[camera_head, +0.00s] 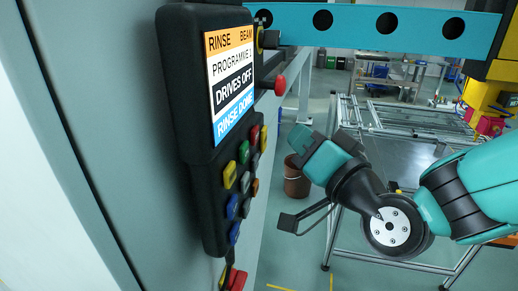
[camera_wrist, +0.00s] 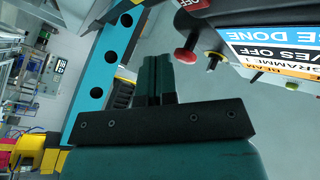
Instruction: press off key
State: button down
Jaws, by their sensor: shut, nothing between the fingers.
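A black control panel (camera_head: 190,90) hangs on the grey wall at the left of the head view. Its screen (camera_head: 231,75) reads RINSE BEAM, PROGRAMME 1, DRIVES OFF, RINSE DONE. Below are several coloured keys (camera_head: 243,152), including red, green, yellow and blue; their labels are not readable, so I cannot tell which is the off key. My gripper (camera_wrist: 159,62) is shut and empty, its teal fingers together. In the head view my gripper (camera_head: 300,138) is right of the keys, apart from the panel. The wrist view shows the panel's screen (camera_wrist: 270,45) upside down at upper right.
A red knob (camera_head: 280,86) and a yellow-black knob (camera_head: 268,39) stick out from the panel's side. A teal beam with holes (camera_head: 355,24) crosses the top. A brown bucket (camera_head: 296,183) stands on the floor behind. A metal frame (camera_head: 390,115) stands at right.

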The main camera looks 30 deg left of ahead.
jog(key=shift+w+d+b, duration=0.15)
jog(key=shift+d+b, duration=0.6)
jog(key=shift+d, duration=0.1)
jog(key=s+d+f+n+g+h, duration=0.1)
jog(key=s+d+f+g+h, duration=0.2)
jog(key=d, duration=0.6)
jog(key=s+d+f+n+g+h+b, duration=0.1)
jog(key=s+d+f+g+h, duration=0.2)
jog(key=s+d, duration=0.4)
jog(key=s+d+f+g+h, duration=0.3)
jog(key=s+d+g+h, duration=0.1)
jog(key=d, duration=0.7)
jog(key=shift+s+d+n+h+b, duration=0.3)
jog(key=shift+s+h, duration=0.35)
jog(key=shift+h, duration=0.55)
